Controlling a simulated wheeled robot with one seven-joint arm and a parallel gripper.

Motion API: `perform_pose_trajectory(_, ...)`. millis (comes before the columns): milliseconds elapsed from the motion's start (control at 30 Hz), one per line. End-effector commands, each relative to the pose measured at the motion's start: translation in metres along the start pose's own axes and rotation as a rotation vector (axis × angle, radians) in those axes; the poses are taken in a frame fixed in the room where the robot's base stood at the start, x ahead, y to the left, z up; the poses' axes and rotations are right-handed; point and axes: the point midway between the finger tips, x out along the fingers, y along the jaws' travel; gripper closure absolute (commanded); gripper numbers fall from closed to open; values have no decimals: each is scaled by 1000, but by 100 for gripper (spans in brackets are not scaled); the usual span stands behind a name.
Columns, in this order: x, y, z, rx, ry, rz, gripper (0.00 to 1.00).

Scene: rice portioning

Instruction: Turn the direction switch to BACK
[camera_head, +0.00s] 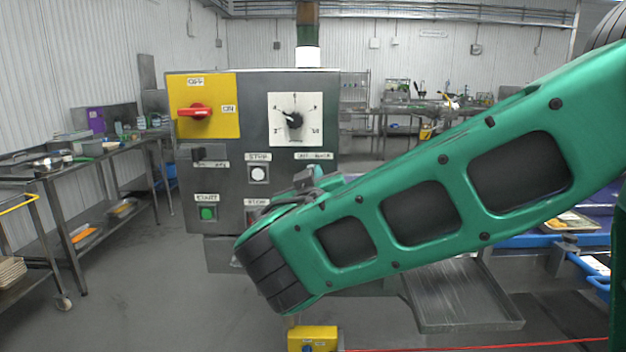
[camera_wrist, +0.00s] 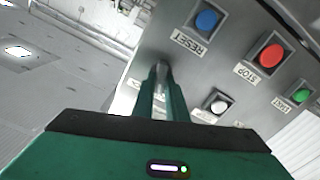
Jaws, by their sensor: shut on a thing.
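The grey control box (camera_head: 225,140) stands ahead of me with buttons, a dial and switches on its front. My gripper (camera_wrist: 161,88) is shut on the direction switch (camera_wrist: 162,70), a small grey knob on the panel in the wrist view. The fingers are nearly together and cover most of the knob, so I cannot tell which way it points. Small label text shows above that spot, too small to read surely.
The wrist view shows a blue RESET button (camera_wrist: 206,21), red STOP button (camera_wrist: 271,56), green START button (camera_wrist: 301,95) and white button (camera_wrist: 217,106) near my fingers. A yellow plate with a red switch (camera_head: 195,111) and a white dial (camera_head: 295,119) sit higher on the box.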

Motion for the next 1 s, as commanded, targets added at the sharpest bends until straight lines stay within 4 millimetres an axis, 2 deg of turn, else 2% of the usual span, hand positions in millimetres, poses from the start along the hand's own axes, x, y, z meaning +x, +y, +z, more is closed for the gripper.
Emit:
perform_pose_trajectory(600, 0, 4, 2, 579, -2, 0, 100)
perform_pose_trajectory(1000, 0, 6, 4, 870, -3, 1, 100)
